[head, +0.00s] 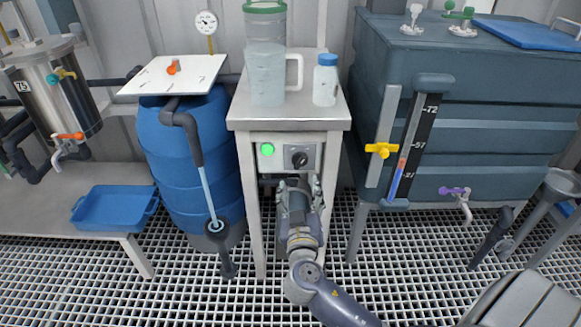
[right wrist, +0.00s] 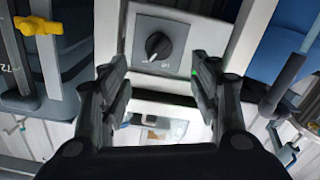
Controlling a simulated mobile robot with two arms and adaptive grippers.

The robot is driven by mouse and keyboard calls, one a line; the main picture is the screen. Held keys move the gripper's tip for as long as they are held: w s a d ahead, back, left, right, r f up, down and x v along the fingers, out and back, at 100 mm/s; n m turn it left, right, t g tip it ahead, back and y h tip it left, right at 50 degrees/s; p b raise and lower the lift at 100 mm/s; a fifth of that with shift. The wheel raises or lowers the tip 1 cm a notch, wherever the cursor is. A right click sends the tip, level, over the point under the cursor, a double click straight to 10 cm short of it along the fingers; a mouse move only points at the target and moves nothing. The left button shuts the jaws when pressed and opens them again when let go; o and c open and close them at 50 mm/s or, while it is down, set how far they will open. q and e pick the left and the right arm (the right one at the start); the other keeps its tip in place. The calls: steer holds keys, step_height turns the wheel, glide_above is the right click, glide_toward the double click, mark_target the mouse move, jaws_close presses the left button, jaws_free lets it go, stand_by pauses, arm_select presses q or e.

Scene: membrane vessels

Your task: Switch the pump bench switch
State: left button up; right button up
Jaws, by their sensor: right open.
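The pump bench switch (head: 299,159) is a round black rotary knob on a grey plate on the bench's front panel. Beside it on the left a round green light (head: 267,149) is lit. In the right wrist view the knob (right wrist: 158,46) shows its white pointer mark, beyond and between the fingers. My right gripper (head: 299,182) is just below the knob in the head view. It is open and empty, and its two fingers (right wrist: 160,85) stand wide apart in the wrist view. No contact with the knob shows. My left gripper is not in view.
The narrow bench (head: 291,119) carries a clear jug (head: 266,75) and a blue-capped bottle (head: 325,80). A blue barrel (head: 185,150) with a pipe stands left. A large dark tank (head: 470,135) with a yellow valve (head: 382,149) stands right. The floor is white grating.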

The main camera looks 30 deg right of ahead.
mark_target(300, 165)
steer(key=x, duration=0.8)
steer(key=shift+w+d, duration=0.25)
steer(key=shift+d, duration=0.05)
steer(key=shift+w+d, duration=0.25)
steer(key=shift+w, duration=0.15)
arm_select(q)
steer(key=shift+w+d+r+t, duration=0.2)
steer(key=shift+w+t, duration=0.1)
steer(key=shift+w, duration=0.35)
arm_select(e)
steer(key=c, duration=1)
